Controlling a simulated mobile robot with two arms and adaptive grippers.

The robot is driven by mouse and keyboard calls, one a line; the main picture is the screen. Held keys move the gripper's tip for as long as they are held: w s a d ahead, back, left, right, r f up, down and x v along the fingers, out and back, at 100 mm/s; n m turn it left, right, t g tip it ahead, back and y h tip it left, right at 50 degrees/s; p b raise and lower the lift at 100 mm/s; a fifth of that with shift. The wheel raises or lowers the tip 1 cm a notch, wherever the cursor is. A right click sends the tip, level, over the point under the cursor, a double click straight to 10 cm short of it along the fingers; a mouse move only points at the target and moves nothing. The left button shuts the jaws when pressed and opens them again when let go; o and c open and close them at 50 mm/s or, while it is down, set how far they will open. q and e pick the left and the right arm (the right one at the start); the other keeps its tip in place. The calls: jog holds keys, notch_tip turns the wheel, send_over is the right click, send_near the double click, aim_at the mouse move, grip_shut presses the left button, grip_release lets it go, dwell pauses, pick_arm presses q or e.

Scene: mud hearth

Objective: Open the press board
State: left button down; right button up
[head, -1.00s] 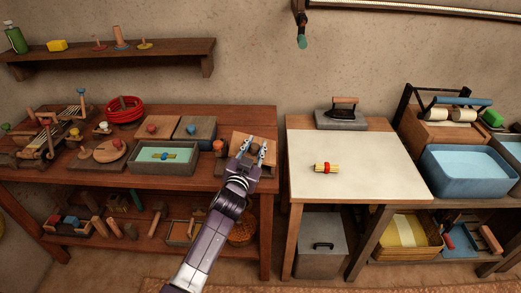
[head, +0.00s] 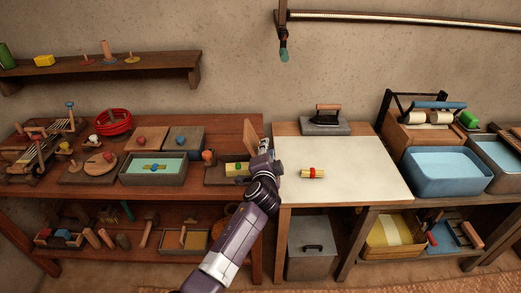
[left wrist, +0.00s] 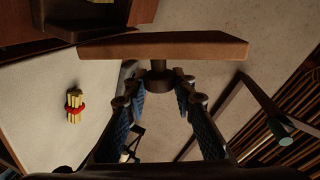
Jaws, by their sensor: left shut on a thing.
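The press board (head: 249,135) is a tan wooden board standing tilted up, nearly upright, on the press (head: 212,177) at the right end of the brown table. My left gripper (head: 262,150) is at the board's right side. In the wrist view its fingers (left wrist: 158,92) are closed about the knob; their exact contact is partly hidden. My right gripper is out of view.
A green-lined tray (head: 150,177) and lidded boxes stand left of the press. A white-topped table (head: 345,175) to the right holds a yellow bundle with a red band (head: 313,174) and an iron (head: 326,115); most of its top is free.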

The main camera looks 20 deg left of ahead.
pick_arm(q)
jog(key=shift+w+d+f+m+y, duration=0.1)
jog(key=shift+d+m+y, duration=0.05)
jog(key=shift+d+m, duration=0.25)
jog(key=shift+w+d+f+m+y, duration=0.1)
jog(key=shift+d+m+y, duration=0.05)
jog(key=shift+d+m, duration=0.2)
jog(key=c, duration=1.6)
grip_release()
jog(key=shift+d, duration=0.1)
jog(key=v, duration=1.2)
jog(key=shift+r, duration=0.15)
jog(key=shift+w, duration=0.1)
